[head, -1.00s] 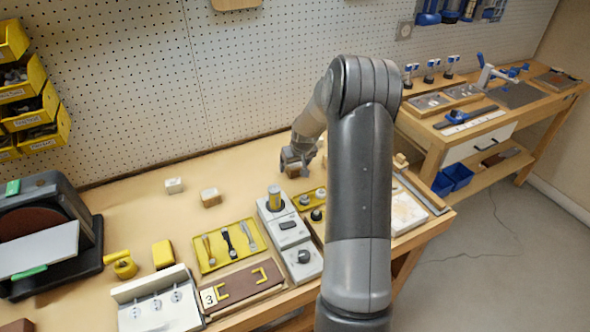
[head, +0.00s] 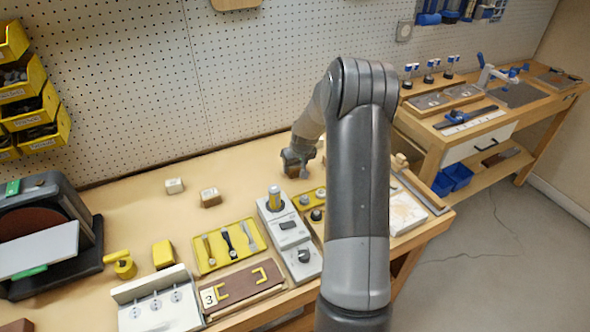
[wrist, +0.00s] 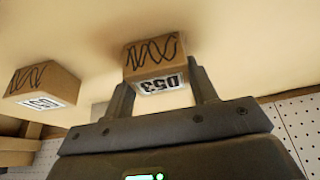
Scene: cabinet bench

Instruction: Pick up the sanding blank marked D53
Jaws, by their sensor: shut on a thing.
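The sanding blank marked D53 (wrist: 155,60) is a small light-brown block with dark wavy lines on top and a white label on one side. In the wrist view my gripper (wrist: 163,88) has one finger on each side of it and is shut on it. In the head view my gripper (head: 293,160) is at the back of the bench, with the blank (head: 292,171) partly hidden below it. I cannot tell whether the blank touches the bench top.
Another blank (wrist: 42,84) with a label sits to the left in the wrist view. Two more blocks (head: 174,186) (head: 210,197) stand on the bench left of my gripper. A yellow tool tray (head: 228,246) and a grey device (head: 287,232) are nearer the front. The pegboard wall (head: 150,90) is behind.

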